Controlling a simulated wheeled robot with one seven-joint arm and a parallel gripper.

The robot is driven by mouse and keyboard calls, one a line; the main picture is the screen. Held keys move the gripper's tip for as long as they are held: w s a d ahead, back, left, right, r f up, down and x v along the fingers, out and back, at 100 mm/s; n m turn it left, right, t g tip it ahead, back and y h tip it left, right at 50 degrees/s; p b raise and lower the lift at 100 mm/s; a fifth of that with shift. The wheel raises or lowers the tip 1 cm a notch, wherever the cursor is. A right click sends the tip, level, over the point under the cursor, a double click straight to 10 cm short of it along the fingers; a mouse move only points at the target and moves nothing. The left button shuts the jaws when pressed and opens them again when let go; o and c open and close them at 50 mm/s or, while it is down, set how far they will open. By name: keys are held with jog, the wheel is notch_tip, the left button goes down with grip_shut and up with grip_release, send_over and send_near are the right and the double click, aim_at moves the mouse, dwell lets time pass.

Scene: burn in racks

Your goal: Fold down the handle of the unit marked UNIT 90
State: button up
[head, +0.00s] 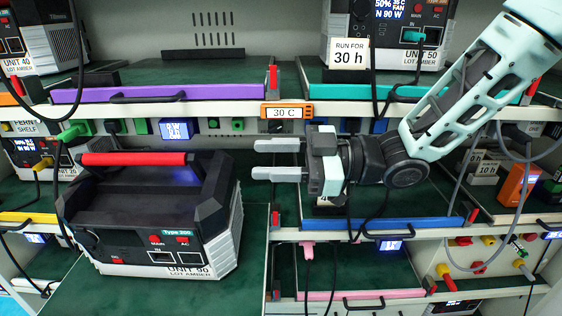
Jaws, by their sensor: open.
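The unit marked UNIT 90 (160,225) is a dark box with pale corners at the left front, on a green surface. Its label reads UNIT 90, LOT AMBER, with a Type 200 panel showing MAIN and AC. Its handle with a red grip (134,159) stands raised along the top. My gripper (266,159) is to the right of the unit, with its two grey fingers pointing left and apart. It is open, holds nothing and appears clear of the handle. My arm hides part of the shelf behind.
UNIT 40 (48,40) and UNIT 50 (385,38) stand on the upper shelf, whose trays have purple (160,92) and teal edges. Cables hang at the left and right. A RUN FOR 30 h card (348,53) stands near UNIT 50. The green surface right of UNIT 90 is clear.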

jog(key=shift+d, duration=0.75)
